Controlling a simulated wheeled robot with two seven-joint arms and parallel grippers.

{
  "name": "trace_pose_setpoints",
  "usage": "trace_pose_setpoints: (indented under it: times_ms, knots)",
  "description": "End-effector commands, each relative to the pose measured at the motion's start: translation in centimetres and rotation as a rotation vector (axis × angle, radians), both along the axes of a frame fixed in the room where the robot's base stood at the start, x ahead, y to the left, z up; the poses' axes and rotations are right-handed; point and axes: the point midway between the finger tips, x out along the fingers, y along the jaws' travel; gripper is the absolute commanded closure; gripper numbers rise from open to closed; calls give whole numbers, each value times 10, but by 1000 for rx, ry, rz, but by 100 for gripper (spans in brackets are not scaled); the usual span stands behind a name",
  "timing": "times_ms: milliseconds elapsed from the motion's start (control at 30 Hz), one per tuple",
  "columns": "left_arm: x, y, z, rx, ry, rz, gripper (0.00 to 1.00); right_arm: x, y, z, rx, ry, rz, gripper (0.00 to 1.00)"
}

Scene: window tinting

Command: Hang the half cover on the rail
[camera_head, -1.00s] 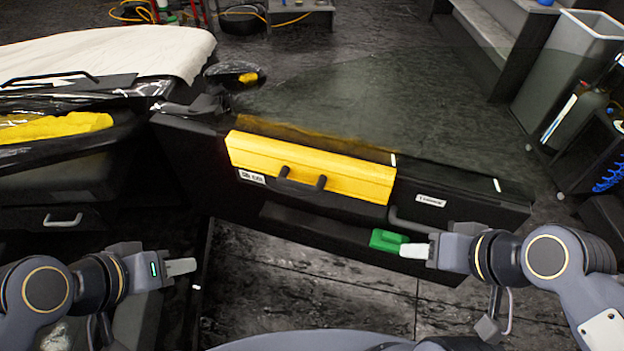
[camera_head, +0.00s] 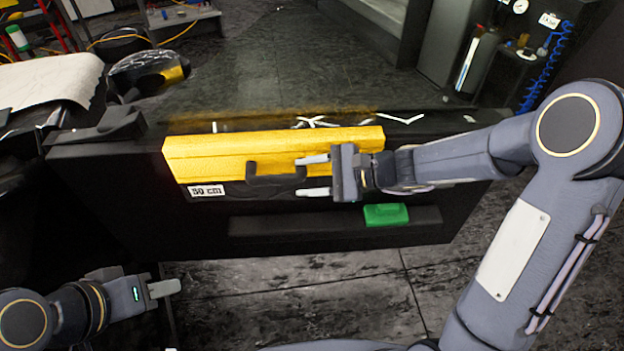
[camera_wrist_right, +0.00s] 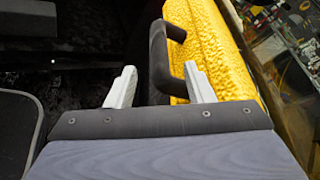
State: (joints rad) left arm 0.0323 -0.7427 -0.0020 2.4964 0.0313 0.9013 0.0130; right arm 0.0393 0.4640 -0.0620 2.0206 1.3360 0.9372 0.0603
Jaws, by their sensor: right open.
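The yellow half cover (camera_head: 225,152), with a dark handle (camera_head: 262,172) and a white "50 cm" label, lies along the upper part of the black door (camera_head: 110,205). Its yellow side and handle also show in the right wrist view (camera_wrist_right: 218,50). My right gripper (camera_head: 313,176) is open at the handle's right end. In the right wrist view its two pale fingers stand on either side of the handle, with gaps. My left gripper (camera_head: 165,288) is low at the left, away from the cover; whether it is open is unclear.
White marks, one like an X (camera_head: 318,122) and one like a V (camera_head: 403,119), show along the door's top. A green block (camera_head: 386,214) sits on the door's lower ledge. A glass pane rises behind the door. Floor is clear in front.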

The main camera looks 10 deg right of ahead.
Motion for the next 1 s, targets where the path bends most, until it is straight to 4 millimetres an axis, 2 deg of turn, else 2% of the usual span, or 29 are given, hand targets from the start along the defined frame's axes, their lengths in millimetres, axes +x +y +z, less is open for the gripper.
trace_pose_setpoints:
  times_ms: [200,400,567,833,1000]
  knots:
    - [0,0,3,0,0,0,64,7,32,-9,-1,1,8,52]
    - [0,0,5,0,0,0,64,15,55,-18,-3,-1,5,52]
    - [0,0,5,0,0,0,64,18,63,-20,-3,-2,6,52]
    - [0,0,5,0,0,0,64,18,64,-21,-2,-1,5,52]
    - [0,0,5,0,0,0,64,18,64,-21,-2,-2,5,75]
